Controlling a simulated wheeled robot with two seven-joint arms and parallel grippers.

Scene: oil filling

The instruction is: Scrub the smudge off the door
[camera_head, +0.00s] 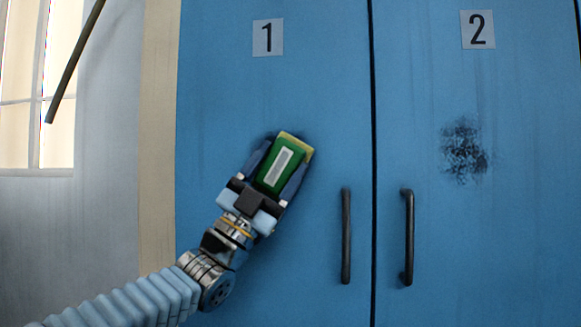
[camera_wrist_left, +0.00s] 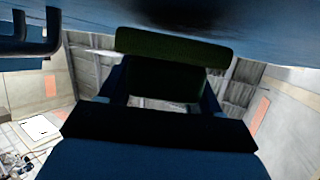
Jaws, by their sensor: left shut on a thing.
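My left gripper (camera_head: 281,163) is shut on a green scrubber (camera_head: 270,178) with a pale label and a yellowish edge. It holds the scrubber tilted in front of the blue door marked 1 (camera_head: 220,110). In the left wrist view the green scrubber (camera_wrist_left: 160,46) is close to the blue surface; I cannot tell if it touches. A dark patch (camera_wrist_left: 180,10) shows on that surface there, smudge or shadow. A black speckled smudge (camera_head: 465,150) is on the door marked 2 (camera_head: 520,230), well right of my gripper. My right gripper is not in view.
Two dark vertical handles, the left door's (camera_head: 346,235) and the right door's (camera_head: 408,237), stick out beside the seam, right of my left gripper. A window (camera_head: 25,85) and a dark slanted bar (camera_head: 75,62) are at the far left.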

